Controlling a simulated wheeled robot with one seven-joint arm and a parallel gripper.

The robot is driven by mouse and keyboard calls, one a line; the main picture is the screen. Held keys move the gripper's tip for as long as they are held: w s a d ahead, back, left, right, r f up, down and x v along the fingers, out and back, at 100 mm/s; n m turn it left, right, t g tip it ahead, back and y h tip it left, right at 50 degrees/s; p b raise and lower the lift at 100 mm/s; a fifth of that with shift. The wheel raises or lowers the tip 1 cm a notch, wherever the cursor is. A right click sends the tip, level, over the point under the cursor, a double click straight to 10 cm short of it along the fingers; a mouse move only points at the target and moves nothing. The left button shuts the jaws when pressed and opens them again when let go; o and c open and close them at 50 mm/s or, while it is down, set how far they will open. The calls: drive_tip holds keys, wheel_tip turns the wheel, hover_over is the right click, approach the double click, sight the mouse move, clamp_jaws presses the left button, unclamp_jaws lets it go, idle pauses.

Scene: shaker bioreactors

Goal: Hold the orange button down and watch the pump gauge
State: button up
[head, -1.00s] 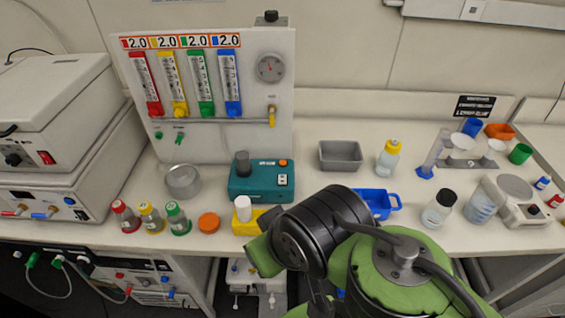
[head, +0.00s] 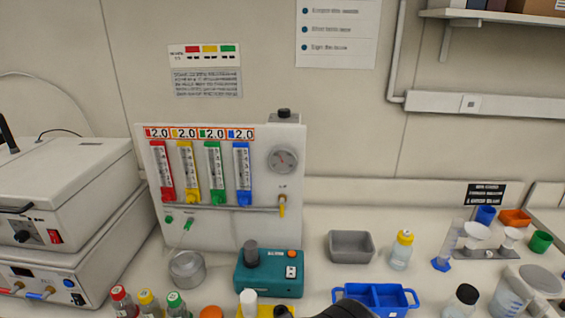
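The teal box (head: 268,274) stands on the bench in front of the white panel. It carries a dark grey knob (head: 251,252), a small orange button (head: 292,254) and a white switch plate (head: 291,272). A round gauge (head: 283,159) with a reddish needle is on the upper right of the panel; its reading is too small to tell. My gripper is out of view.
A metal cup (head: 187,268) stands left of the teal box, with several capped bottles in front. A grey tray (head: 351,246), a blue tray (head: 375,299) and a yellow-capped bottle (head: 400,250) stand to the right. White machines fill the left side.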

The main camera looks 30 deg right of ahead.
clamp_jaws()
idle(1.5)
